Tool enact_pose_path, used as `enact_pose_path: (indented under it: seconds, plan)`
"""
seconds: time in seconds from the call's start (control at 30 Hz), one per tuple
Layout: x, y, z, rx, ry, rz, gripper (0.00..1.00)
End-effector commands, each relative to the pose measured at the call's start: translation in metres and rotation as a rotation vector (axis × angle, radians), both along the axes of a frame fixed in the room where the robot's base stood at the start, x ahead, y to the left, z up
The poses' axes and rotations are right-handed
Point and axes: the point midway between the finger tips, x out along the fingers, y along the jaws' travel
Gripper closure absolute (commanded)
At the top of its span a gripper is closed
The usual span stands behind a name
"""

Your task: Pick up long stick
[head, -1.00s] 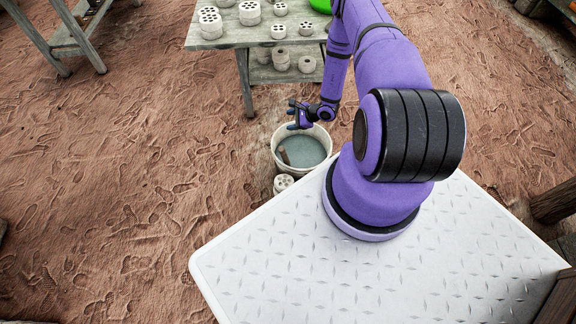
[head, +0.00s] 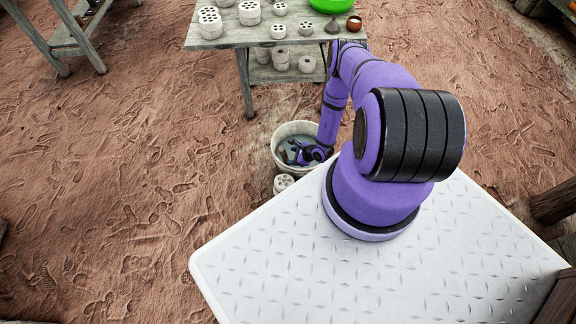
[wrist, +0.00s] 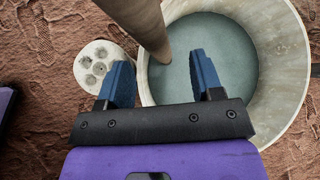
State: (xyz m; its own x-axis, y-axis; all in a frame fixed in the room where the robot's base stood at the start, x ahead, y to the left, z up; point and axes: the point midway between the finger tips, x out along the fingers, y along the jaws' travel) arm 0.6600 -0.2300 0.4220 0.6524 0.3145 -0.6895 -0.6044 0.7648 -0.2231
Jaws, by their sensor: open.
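The long stick (wrist: 146,22) is a brown rod leaning over the rim of a pale round bucket (wrist: 292,85). In the wrist view it comes down from the top edge, and its lower visible end lies just beyond and roughly between my blue fingertips. My gripper (wrist: 160,62) is open, with nothing clasped. In the head view my gripper (head: 298,153) is low over the bucket (head: 279,137), close to the stick, which is mostly hidden there. I cannot tell whether a finger touches the stick.
A pale cylinder with holes (wrist: 103,67) stands beside the bucket; it also shows in the head view (head: 283,183). A wooden table (head: 225,38) with several similar cylinders and a green bowl (head: 331,4) stands behind.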

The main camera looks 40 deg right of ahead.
Motion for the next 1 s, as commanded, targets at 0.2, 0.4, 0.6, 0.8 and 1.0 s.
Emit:
enact_pose_path:
  seconds: [0.2,0.4,0.6,0.8,1.0]
  plan:
    - [0.015,0.012,-0.015,0.0,-0.002,0.003,0.4]
    - [0.03,0.021,-0.031,0.001,-0.001,0.002,0.4]
    - [0.034,0.022,-0.034,0.001,0.0,0.001,0.4]
    - [0.033,0.022,-0.034,0.001,0.0,0.001,0.6]
    - [0.033,0.022,-0.034,0.0,-0.001,0.002,0.94]
